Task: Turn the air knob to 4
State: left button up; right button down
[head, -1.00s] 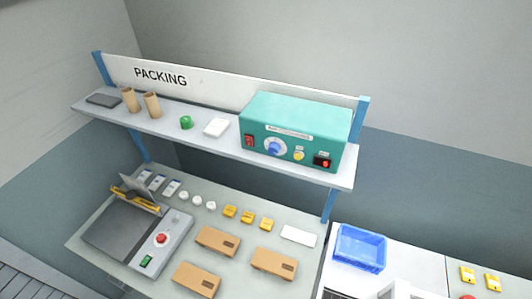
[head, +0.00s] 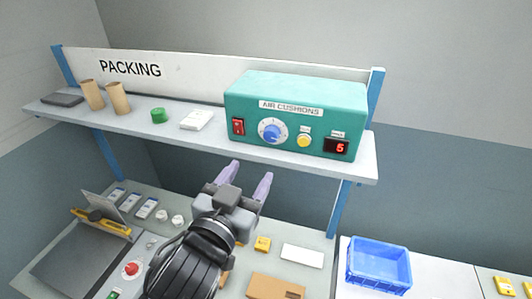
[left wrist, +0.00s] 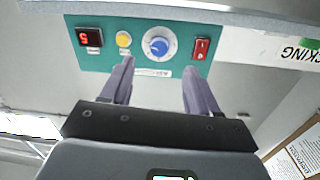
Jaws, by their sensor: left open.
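The green air cushions machine (head: 295,105) sits on the upper shelf. Its blue air knob (head: 271,132) is on a white dial, between a red switch (head: 238,127) and a yellow button (head: 304,140). The red display (head: 338,147) reads 5. My left gripper (head: 246,180) is open and empty, below and in front of the shelf edge, apart from the knob. In the left wrist view, upside down, the knob (left wrist: 158,46) shows between the two fingers (left wrist: 157,80) and beyond them. The dial's numbers are too small to read. My right gripper is not in view.
The shelf (head: 200,138) also holds cardboard tubes (head: 118,98), a green roll (head: 158,115) and a white pad (head: 196,119). A blue bin (head: 379,265) stands at right. Space before the machine's front is clear.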

aim_at(269, 138)
pick_arm(q)
jog(key=x, duration=0.3)
jog(key=p+x, duration=0.1)
jog(key=x, duration=0.3)
jog(key=r+p+x, duration=0.1)
jog(key=x, duration=0.2)
jog(key=shift+w+d+r, duration=0.1)
jog(key=shift+w, duration=0.25)
jog(key=c, duration=1)
jog(key=shift+c, duration=0.2)
